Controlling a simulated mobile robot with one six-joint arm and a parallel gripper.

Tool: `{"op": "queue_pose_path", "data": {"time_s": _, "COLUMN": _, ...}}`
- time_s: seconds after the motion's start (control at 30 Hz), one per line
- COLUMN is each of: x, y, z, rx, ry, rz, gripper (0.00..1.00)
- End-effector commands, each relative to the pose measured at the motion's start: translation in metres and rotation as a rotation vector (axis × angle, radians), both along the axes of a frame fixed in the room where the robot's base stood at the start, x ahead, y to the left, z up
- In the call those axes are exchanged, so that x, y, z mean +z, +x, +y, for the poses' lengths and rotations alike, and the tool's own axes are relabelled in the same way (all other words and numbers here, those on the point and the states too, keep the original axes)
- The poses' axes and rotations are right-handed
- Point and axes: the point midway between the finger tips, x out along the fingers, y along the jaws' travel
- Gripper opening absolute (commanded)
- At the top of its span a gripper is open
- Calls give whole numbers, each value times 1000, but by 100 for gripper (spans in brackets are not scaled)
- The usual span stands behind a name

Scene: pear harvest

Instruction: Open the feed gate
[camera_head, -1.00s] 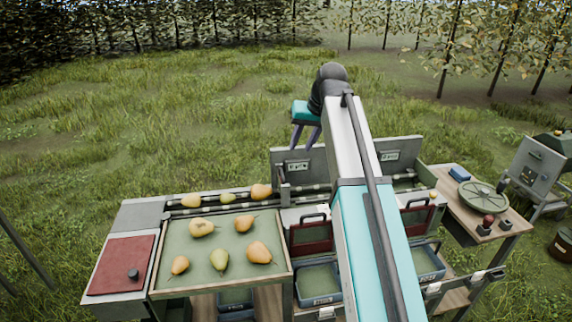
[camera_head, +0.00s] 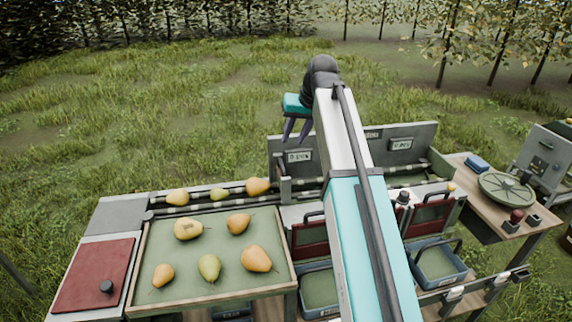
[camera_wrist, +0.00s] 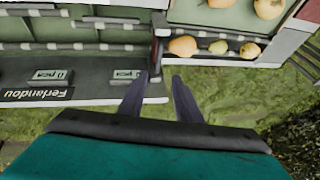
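A dark upright post with a narrow plate, which looks like the feed gate (camera_head: 286,190), stands at the right end of the feed lane (camera_head: 150,214). Three pears (camera_head: 219,192) lie in the lane on its left. In the wrist view the gate (camera_wrist: 157,48) is a dark bar across the lane's end, with the pears (camera_wrist: 215,46) to its right. My gripper (camera_head: 294,141) hangs above and behind the gate, fingers down. In the wrist view my gripper (camera_wrist: 160,78) has its fingers apart with nothing held; whether it touches the gate cannot be told.
A green tray (camera_head: 168,290) with several pears stands in front of the lane. A back panel with small displays (camera_head: 300,156) rises behind the lanes. Blue crates (camera_head: 441,262) and red flaps (camera_head: 310,240) sit to the right. A side table (camera_head: 480,215) holds a round dial.

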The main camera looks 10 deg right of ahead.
Motion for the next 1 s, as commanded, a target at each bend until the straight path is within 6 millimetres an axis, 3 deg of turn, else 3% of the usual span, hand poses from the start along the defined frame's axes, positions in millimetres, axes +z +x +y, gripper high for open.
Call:
{"op": "queue_pose_path", "data": {"time_s": 0.57, "x": -5, "y": 2, "z": -7, "rx": -10, "ry": 0, "rz": 1, "gripper": 31}}
{"op": "queue_pose_path", "data": {"time_s": 1.0, "x": -41, "y": 17, "z": 0, "rx": -11, "ry": 0, "rz": 2, "gripper": 31}}
